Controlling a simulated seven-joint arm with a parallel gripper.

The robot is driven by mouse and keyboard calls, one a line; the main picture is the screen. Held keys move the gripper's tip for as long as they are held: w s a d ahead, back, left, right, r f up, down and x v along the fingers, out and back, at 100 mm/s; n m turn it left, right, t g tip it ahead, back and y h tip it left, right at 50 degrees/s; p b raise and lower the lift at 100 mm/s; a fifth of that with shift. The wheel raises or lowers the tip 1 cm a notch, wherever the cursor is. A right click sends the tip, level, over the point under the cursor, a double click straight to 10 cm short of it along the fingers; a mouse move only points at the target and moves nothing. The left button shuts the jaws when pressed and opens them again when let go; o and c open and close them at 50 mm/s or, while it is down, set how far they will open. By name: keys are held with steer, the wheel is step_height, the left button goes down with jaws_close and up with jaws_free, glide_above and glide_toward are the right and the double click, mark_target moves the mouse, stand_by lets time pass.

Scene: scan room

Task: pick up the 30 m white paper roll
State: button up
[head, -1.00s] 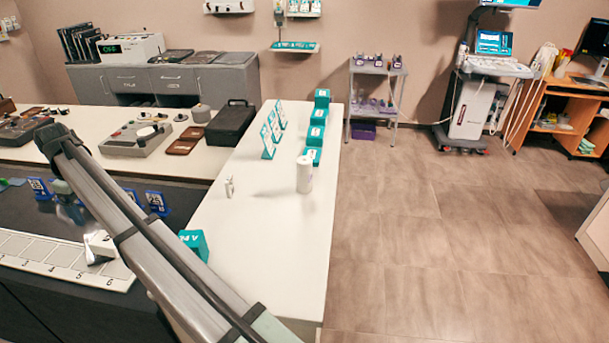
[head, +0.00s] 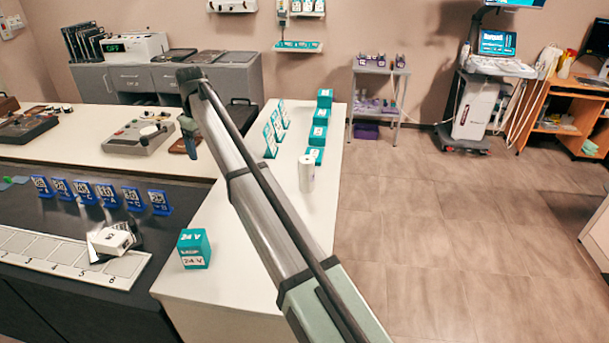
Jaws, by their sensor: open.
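The white paper roll (head: 306,174) stands upright on the white counter (head: 262,187), near its right edge. It is in plain view just right of my arm. My gripper (head: 190,148) hangs from the far end of the arm, left of the roll and clearly apart from it. It shows small and dark, open, with nothing seen in it.
A teal box marked 24 V (head: 194,249) stands at the counter's near left. Teal cards (head: 275,130) and several teal boxes (head: 319,134) stand behind the roll. Blue marker stands (head: 108,194) and a white box (head: 112,240) are left, on the dark surface.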

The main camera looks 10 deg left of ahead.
steer(key=w+d+r+m, duration=0.1)
steer(key=w+d+r, duration=0.1)
steer(key=d, duration=0.6)
steer(key=w+d+r+m, duration=0.1)
steer(key=w+d, duration=0.2)
steer(key=d, duration=0.4)
steer(key=m+t+y, duration=0.2)
steer(key=m+t, duration=0.1)
steer(key=m, duration=0.1)
glide_toward(306, 160)
steer(key=x, duration=0.8)
steer(key=shift+f, duration=0.25)
steer(key=shift+x, duration=2.55)
steer(key=shift+w+d, duration=0.15)
steer(key=c, duration=1.1)
steer(key=shift+r, duration=0.15)
